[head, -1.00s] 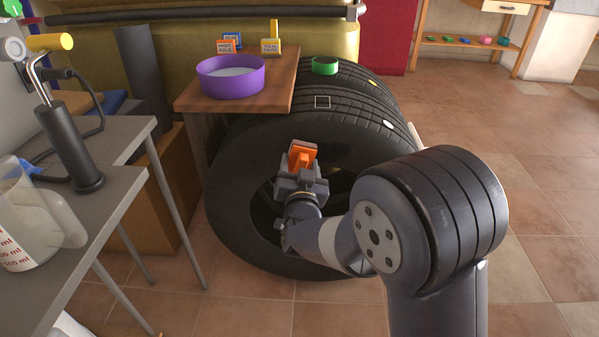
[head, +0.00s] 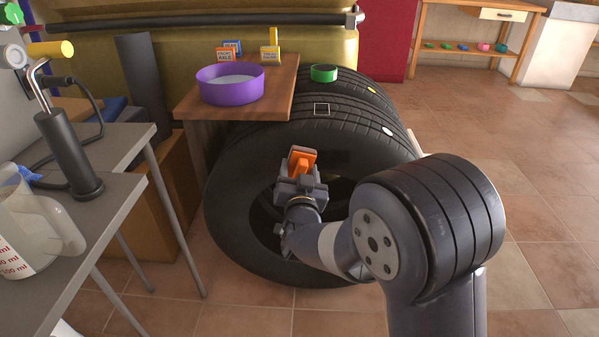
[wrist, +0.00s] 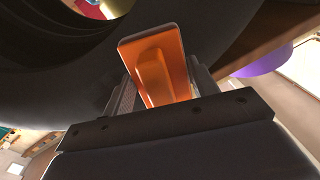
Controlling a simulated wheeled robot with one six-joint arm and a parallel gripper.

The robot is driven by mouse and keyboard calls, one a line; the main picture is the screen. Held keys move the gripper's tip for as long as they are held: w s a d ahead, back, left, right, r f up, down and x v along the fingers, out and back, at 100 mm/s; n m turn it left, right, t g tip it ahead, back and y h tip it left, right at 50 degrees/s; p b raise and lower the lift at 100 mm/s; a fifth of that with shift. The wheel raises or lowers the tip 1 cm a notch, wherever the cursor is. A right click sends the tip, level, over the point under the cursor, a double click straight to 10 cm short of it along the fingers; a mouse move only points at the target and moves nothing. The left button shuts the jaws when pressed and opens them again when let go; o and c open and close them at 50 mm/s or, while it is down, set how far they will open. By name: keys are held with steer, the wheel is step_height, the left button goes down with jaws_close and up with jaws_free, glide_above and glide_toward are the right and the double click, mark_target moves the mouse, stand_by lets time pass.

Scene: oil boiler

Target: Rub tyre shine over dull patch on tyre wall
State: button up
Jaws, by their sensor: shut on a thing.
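The front tyre (head: 232,215) stands upright with its side wall facing me; the wall also shows in the wrist view (wrist: 75,65). My gripper (head: 299,178) is in front of the upper part of this wall. It is shut on the grip of an orange applicator (head: 304,154), which also shows in the wrist view (wrist: 158,65). The applicator's flat face is turned to the wall; I cannot tell whether it touches. I cannot make out the dull patch clearly. A purple bowl (head: 230,92) with pale contents sits on the wooden table.
A wooden table (head: 278,82) overhangs beside the tyres, carrying small labelled blocks (head: 227,54). A green ring (head: 323,73) lies on the tyres behind. A grey bench (head: 110,185) with a jug stands left. The tiled floor at right is clear.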

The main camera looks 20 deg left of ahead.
steer(key=shift+w+a, duration=0.1)
steer(key=shift+w, duration=0.35)
stand_by(0.4)
steer(key=shift+w+d+b, duration=0.15)
steer(key=shift+d+b, duration=0.35)
steer(key=shift+d, duration=0.05)
steer(key=shift+s+a, duration=0.25)
steer(key=shift+a, duration=0.9)
steer(key=shift+w+d, duration=0.2)
steer(key=shift+d, duration=0.95)
steer(key=shift+s+a, duration=0.2)
steer(key=shift+a, duration=0.95)
steer(key=shift+w+d, duration=0.2)
steer(key=shift+d, duration=0.95)
steer(key=shift+a, duration=0.55)
